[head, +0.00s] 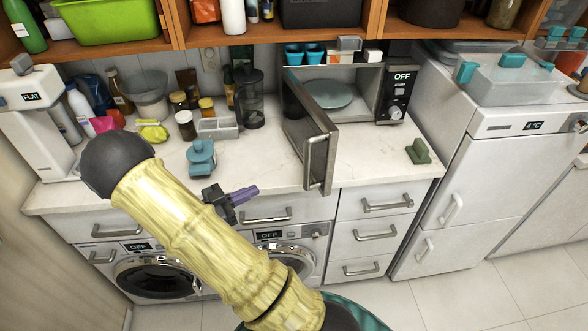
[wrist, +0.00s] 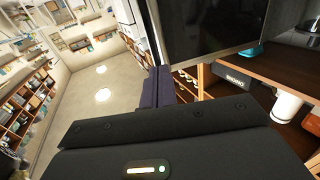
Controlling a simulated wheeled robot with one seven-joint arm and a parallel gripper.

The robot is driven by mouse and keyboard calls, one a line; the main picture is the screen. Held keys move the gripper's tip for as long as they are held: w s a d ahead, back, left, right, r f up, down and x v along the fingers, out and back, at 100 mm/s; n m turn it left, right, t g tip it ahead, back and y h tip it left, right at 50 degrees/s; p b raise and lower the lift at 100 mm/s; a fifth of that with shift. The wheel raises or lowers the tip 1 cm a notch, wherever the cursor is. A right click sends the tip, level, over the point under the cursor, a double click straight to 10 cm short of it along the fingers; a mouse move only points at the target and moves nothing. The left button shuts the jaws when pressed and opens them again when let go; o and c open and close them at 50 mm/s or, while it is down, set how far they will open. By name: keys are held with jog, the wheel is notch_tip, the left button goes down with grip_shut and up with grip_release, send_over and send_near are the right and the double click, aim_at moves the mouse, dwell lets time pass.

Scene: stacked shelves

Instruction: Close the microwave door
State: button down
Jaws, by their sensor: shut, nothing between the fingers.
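The microwave (head: 368,92) stands on the white counter in the head view, with its control panel reading OFF on the right and a pale plate (head: 327,94) inside. Its door (head: 316,150) is wide open, swung out toward the front on the left side, with a metal handle along its outer edge. My gripper (head: 250,191) is left of the door, near the counter's front edge, apart from the door. Its purple fingers are shut and empty; they also show in the wrist view (wrist: 159,86). A dark flat panel (wrist: 205,30) is beside them there; I cannot tell surely whether it is the door.
A black-lidded canister (head: 250,98) is left of the microwave. A green block (head: 418,151) lies right of the door. Bare counter (head: 365,160) lies in front of the microwave.

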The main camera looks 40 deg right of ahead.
jog(key=p, duration=0.6)
send_near(304, 168)
jog(key=d, duration=0.7)
jog(key=shift+s+a, duration=0.1)
jog(key=shift+s, duration=0.2)
jog(key=shift+f, duration=0.1)
